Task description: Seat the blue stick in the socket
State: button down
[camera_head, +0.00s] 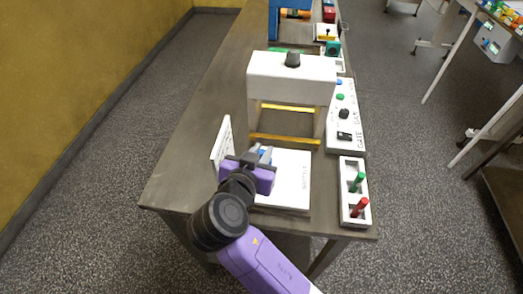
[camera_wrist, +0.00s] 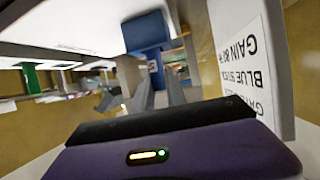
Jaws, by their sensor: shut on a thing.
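My gripper (camera_head: 262,153) is shut on the blue stick (camera_head: 265,155), over the left side of the white plate (camera_head: 293,190) at the near end of the table. The wrist view shows the stick (camera_wrist: 147,33) large, with a wide blue end and a narrower part between my fingers (camera_wrist: 157,92). A white rack (camera_head: 346,212) at right holds a green stick (camera_head: 357,182) and a red stick (camera_head: 360,207), with a dark recess at its far end. I cannot tell which opening is the socket; the stick appears apart from the rack.
A white sign (camera_head: 222,142) stands close left of my gripper; in the wrist view it (camera_wrist: 248,60) reads "BLUE STICK" upside down. A white bridge-like housing (camera_head: 290,78) stands beyond, with a control panel (camera_head: 346,128) to its right. The table's left strip is clear.

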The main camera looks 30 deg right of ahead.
jog(key=shift+f, duration=0.2)
jog(key=c, duration=1.3)
grip_release()
jog(key=shift+r, duration=0.1)
jog(key=shift+c, duration=0.2)
jog(key=shift+r, duration=0.15)
jog(key=b+v, duration=0.1)
jog(key=v, duration=1.1)
jog(key=shift+b, duration=0.3)
